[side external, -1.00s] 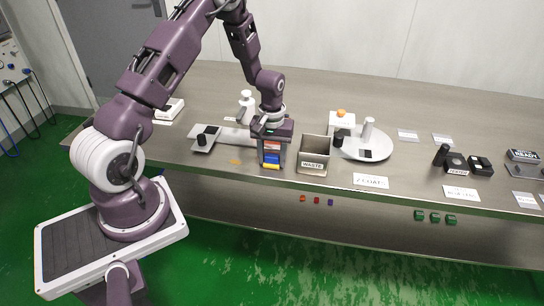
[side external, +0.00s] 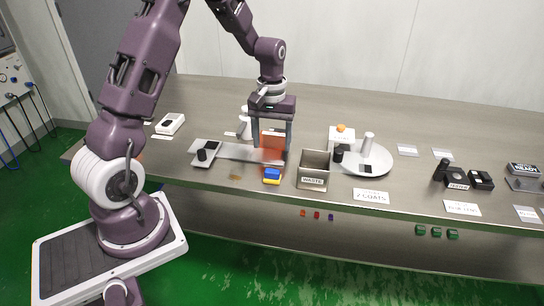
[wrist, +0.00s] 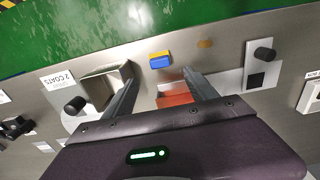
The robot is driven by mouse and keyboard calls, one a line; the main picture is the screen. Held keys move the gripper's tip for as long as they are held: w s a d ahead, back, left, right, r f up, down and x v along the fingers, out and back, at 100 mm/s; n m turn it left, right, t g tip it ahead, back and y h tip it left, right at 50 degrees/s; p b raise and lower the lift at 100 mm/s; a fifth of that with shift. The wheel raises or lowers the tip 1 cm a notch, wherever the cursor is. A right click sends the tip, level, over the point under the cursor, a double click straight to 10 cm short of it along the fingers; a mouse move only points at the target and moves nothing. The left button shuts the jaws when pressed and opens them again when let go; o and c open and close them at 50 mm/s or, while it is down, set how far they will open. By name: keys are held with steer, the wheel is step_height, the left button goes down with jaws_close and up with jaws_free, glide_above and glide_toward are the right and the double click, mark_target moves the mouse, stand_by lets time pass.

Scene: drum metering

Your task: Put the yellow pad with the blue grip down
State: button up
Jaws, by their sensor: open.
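The yellow pad with the blue grip (side external: 272,176) rests on the steel table near its front edge, left of the WASTE bin. In the wrist view the same pad (wrist: 160,60) lies blue grip up, with yellow showing along one edge. My gripper (side external: 270,153) is above and behind the pad, apart from it, fingers pointing down. In the wrist view my gripper (wrist: 160,75) has its fingers spread with nothing held between them. A red-orange block (wrist: 174,94) stands just behind the pad; it looks blurred in the side view.
The open WASTE bin (side external: 313,168) stands close to the right of the pad. A round white plate (side external: 375,165) with a white cylinder is farther right. A grey plate with a black knob (side external: 202,155) lies to the left. A small orange patch (side external: 235,177) marks the table left of the pad.

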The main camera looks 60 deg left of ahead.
steer(key=s+d+r+m+t, duration=0.1)
steer(key=s+d+r+m, duration=0.2)
steer(key=r, duration=0.4)
steer(key=s+d+r+t, duration=0.1)
steer(key=s+d+r, duration=0.2)
steer(key=d+r, duration=0.35)
steer(key=s+d+r+m+t, duration=0.1)
steer(key=s+d+r+m, duration=0.1)
steer(key=s, duration=0.6)
steer(key=s+d+r+m+t, duration=0.2)
steer(key=s+d+r+m, duration=0.1)
steer(key=s, duration=0.6)
steer(key=shift+d+r+m+t, duration=0.3)
steer(key=shift+d+m, duration=0.2)
steer(key=shift+d, duration=0.4)
steer(key=shift+w, duration=0.1)
steer(key=shift+c, duration=0.5)
